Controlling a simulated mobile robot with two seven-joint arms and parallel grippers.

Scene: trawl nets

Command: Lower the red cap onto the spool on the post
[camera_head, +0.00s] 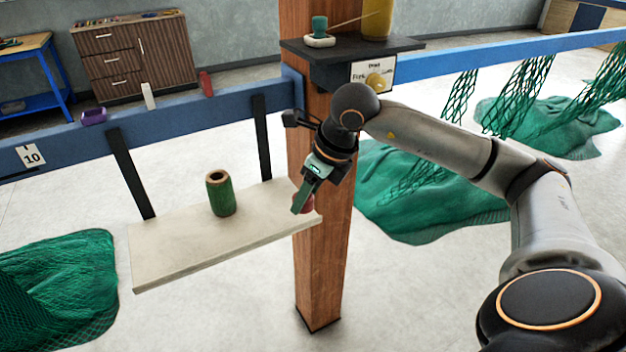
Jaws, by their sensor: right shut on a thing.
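My right gripper (304,197) is shut on a small dull red thing (309,204), which looks like the red cap. The fingers hide much of it. It shows at the right end of the pale shelf board; I cannot tell whether it touches the board. A green spool (222,198) with a brown rim and a dark hole in its top stands upright on the board, left of the gripper and apart from it. No separate post shows inside the spool. My left gripper is not in view.
The pale board (170,252) hangs by black straps from a blue beam (190,115). A wooden column (325,265) rises at its right end. A dark ledge (345,50) above holds a teal item and a yellow cylinder. Green nets (70,275) lie around.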

